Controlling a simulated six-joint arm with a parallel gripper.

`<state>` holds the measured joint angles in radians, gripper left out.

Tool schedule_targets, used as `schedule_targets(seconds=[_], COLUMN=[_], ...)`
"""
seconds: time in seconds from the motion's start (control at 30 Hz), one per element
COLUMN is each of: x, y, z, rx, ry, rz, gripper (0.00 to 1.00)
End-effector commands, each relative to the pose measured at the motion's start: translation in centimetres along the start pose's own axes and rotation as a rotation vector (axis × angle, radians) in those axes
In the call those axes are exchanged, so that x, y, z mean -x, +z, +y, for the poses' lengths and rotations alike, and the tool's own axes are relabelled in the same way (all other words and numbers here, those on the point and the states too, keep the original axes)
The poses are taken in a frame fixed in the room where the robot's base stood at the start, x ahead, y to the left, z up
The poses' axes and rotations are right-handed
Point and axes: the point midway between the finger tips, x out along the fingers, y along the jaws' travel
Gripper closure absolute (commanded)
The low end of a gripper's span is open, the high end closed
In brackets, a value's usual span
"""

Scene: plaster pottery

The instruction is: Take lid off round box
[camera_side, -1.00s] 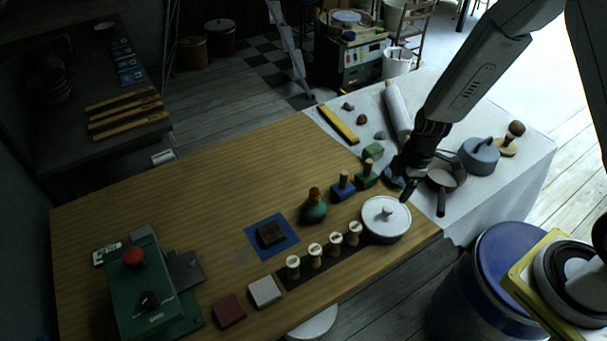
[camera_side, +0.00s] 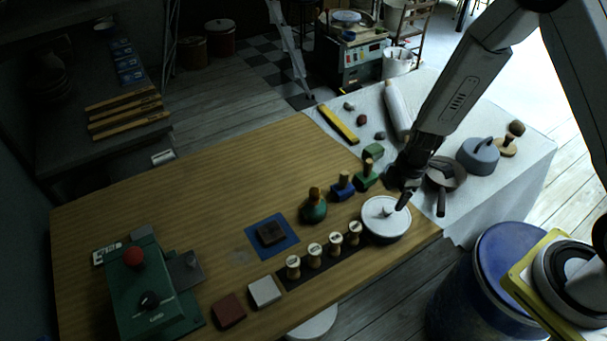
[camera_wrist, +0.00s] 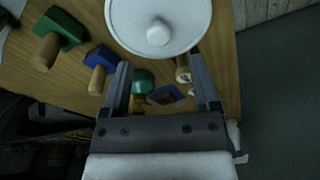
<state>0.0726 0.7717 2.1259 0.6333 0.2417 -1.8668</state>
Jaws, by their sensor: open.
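The round box (camera_side: 386,238) is white and stands at the right front corner of the wooden table, with its lid (camera_side: 373,212) on. The lid is a flat white disc with a small knob (camera_side: 387,211) in its middle. My gripper (camera_side: 401,202) is open and empty, just above the lid near its back right edge. In the wrist view the lid (camera_wrist: 130,25) fills the top middle, and its knob (camera_wrist: 159,32) lies between the lines of my two fingers, a little beyond my fingertips (camera_wrist: 160,60). Nothing touches the knob there.
Several pale wooden stamps (camera_side: 314,256) stand in a row left of the box. A green block (camera_side: 367,175) and a blue block (camera_side: 342,187) with wooden handles stand behind it. A green round-bodied item (camera_side: 313,209) is further left. A pan (camera_side: 446,172) lies on the white cloth (camera_side: 500,190).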

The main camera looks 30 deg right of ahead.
Motion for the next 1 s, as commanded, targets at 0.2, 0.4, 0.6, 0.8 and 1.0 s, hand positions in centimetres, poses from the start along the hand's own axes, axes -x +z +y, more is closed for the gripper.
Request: schedule_targets(seconds=[0.2,0.4,0.6,0.8,1.0], x=[-0.7,-2.3,-4.0,-5.0,-5.2], y=[0.1,0.2,0.2,0.2,0.2], z=[0.0,0.0,0.1,0.1,0.1], rx=[-0.001,-0.002,-0.002,0.0,0.0], ry=[-0.002,-0.002,-0.002,0.0,0.0], rz=[0.0,-0.001,0.0,0.0,0.0], gripper=[0.21,0.21,0.21,0.21,0.21])
